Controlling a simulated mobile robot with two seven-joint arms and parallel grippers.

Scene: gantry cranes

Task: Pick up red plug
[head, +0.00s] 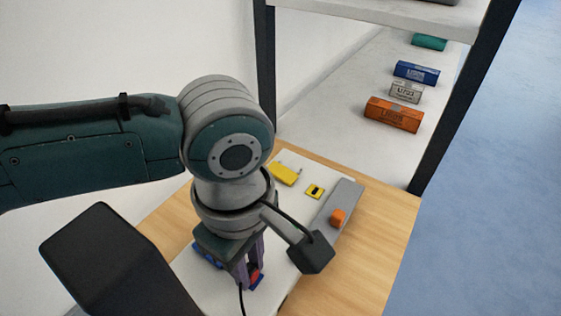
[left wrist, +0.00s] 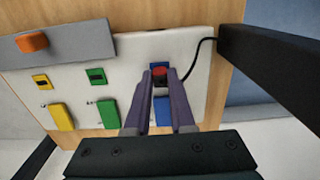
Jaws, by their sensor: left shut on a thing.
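The red plug (head: 256,276) is low in the head view, between the fingertips of my left gripper (head: 249,280). In the left wrist view the red plug (left wrist: 160,77) shows between the finger ends, at a blue socket (left wrist: 159,66) on the white panel (left wrist: 130,50). My left gripper (left wrist: 160,80) is shut on the red plug. A black cable (left wrist: 196,55) runs from near the plug to the right. I cannot tell how deep the plug sits in the socket. My right gripper is not in view.
The panel also holds yellow (left wrist: 61,116) and green (left wrist: 107,125) flaps, yellow (left wrist: 42,81) and green (left wrist: 96,76) sockets, and an orange button (left wrist: 32,42) on a grey strip. A shelf (head: 345,90) with several coloured boxes stands behind the wooden table (head: 380,235).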

